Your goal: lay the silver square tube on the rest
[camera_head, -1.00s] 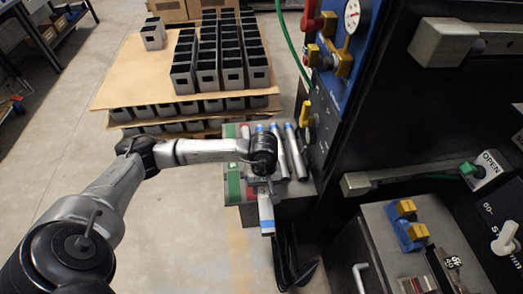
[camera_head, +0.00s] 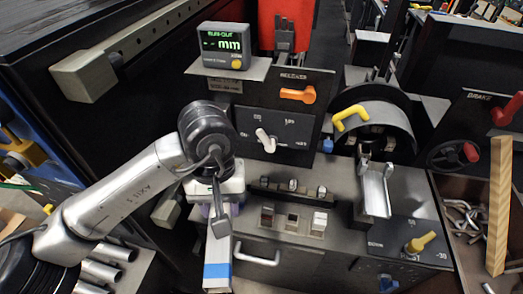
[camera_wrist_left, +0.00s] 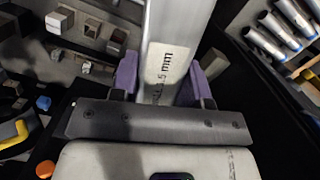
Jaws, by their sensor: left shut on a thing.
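The silver square tube (camera_head: 217,252) hangs below my left gripper (camera_head: 221,208) in the head view, with a blue band near its lower end. In the left wrist view the tube (camera_wrist_left: 180,28) passes between the purple fingers of my left gripper (camera_wrist_left: 163,82), which is shut on it. A printed label ending in "mm" shows on the tube's face. A silver trough (camera_head: 376,190) on the machine top, right of the gripper, looks like the rest; it is empty and apart from the tube. My right gripper is not in view.
The machine top carries small blocks (camera_head: 292,221), a yellow handle (camera_head: 420,242) and a digital readout (camera_head: 223,45). A guard with a yellow handle (camera_head: 351,118) stands behind the trough. A wooden bar (camera_head: 498,205) stands at right. Several other tubes (camera_wrist_left: 280,30) lie at upper right in the wrist view.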

